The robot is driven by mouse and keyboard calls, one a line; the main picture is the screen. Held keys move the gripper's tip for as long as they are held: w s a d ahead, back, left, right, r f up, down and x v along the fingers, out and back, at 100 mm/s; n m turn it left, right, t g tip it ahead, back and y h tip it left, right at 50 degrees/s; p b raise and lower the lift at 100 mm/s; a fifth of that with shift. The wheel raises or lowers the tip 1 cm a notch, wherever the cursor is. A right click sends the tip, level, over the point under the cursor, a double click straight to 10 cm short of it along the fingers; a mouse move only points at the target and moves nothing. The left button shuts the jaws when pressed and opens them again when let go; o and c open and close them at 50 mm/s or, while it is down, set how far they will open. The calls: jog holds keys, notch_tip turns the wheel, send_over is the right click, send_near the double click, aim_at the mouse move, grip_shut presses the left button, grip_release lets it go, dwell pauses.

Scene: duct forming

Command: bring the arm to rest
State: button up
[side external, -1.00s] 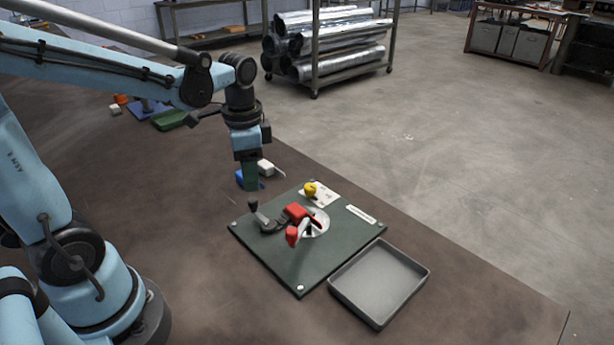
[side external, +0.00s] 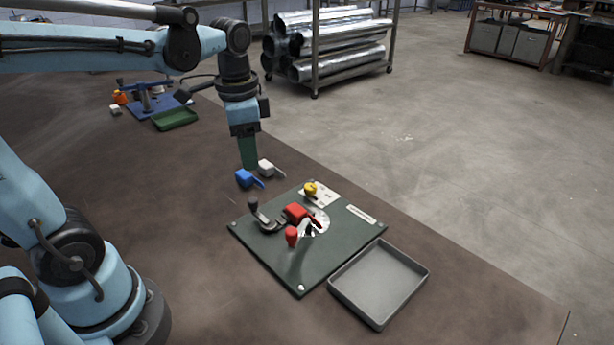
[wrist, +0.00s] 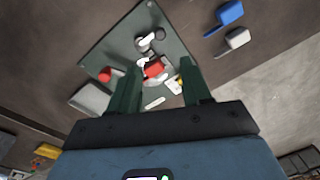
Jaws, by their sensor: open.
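My gripper (side external: 250,166) hangs above the bench, behind and left of the dark green board (side external: 268,262), fingers pointing down. In the wrist view its two green fingers (wrist: 160,92) are apart with nothing held between them. The board carries a red block and red-knobbed handle (side external: 293,234), a black-knobbed lever (side external: 254,206) and a yellow knob (side external: 310,188) on a pale plate. The gripper is clear of the board and its parts.
A grey tray (side external: 375,318) sits right of the board. A blue-handled piece (side external: 245,178) and a white-handled piece (side external: 267,168) lie near below the gripper. A green tray (side external: 175,119) and blue fixture (side external: 140,108) stand at the back left. Bench at front left is clear.

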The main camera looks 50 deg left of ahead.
jog(key=s+d+f+n+t, duration=0.2)
jog(key=d+n+t, duration=0.3)
jog(key=t, duration=0.1)
jog(key=shift+d+f+h, duration=0.25)
jog(key=shift+f+h, duration=0.05)
